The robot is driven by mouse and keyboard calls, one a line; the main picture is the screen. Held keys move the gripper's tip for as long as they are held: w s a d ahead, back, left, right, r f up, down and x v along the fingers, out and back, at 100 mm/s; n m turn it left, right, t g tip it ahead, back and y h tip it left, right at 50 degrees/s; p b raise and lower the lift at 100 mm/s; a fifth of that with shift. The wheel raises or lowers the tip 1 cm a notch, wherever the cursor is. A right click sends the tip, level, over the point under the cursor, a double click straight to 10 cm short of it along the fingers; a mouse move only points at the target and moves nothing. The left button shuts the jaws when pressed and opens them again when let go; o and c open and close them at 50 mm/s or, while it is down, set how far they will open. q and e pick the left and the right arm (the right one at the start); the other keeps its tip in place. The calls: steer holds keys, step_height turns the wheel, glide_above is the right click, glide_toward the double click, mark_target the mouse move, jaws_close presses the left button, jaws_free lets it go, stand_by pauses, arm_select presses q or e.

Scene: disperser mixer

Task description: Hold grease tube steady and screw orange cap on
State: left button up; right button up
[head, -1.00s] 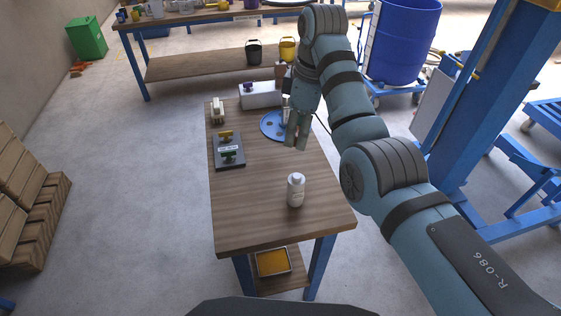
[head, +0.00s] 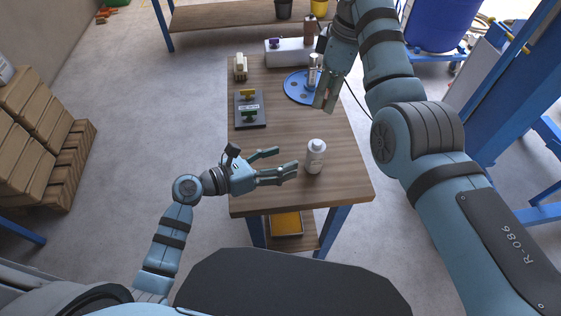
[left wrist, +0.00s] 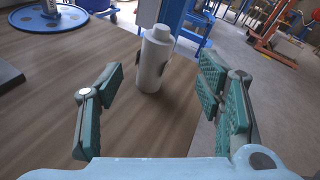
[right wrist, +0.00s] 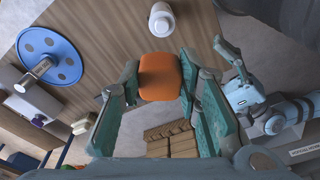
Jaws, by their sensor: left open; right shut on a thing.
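The white grease tube (head: 315,158) stands upright near the front right of the wooden table; its small white top shows no orange cap. It also stands ahead between the finger lines in the left wrist view (left wrist: 153,62). My left gripper (head: 287,161) is open, level with the tube and just left of it, fingertips pointing at it. My right gripper (head: 327,97) is farther back above the table, pointing down. In the right wrist view it is shut on the orange cap (right wrist: 160,78). I cannot make out the cap in the head view.
A dark board (head: 250,123) with yellow and green handles lies at the table's left. A blue disc (head: 294,95) with a metal post sits near the back, before a white box (head: 287,53). The table between board and tube is clear.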

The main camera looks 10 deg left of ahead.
mark_target(309, 158)
arm_select(q)
steer(key=m, duration=0.1)
steer(key=f+g, duration=0.1)
steer(key=m+y, duration=0.1)
steer(key=shift+w+d+f+m, duration=0.25)
steer(key=shift+w+m, duration=0.05)
steer(key=shift+w, duration=0.05)
arm_select(e)
steer(key=shift+s, duration=0.1)
arm_select(q)
steer(key=shift+w+d+f+y, duration=0.15)
steer(key=shift+w+f+y, duration=0.05)
steer(key=shift+f+y, duration=0.1)
arm_select(e)
steer(key=shift+s+a+r, duration=0.1)
arm_select(q)
steer(key=x, duration=1)
steer(key=shift+w+d+f, duration=0.1)
steer(key=shift+d+f, duration=0.15)
steer(key=shift+d, duration=0.05)
steer(key=shift+w+d+f, duration=0.1)
steer(key=shift+w+d, duration=0.05)
steer(key=shift+d, duration=0.05)
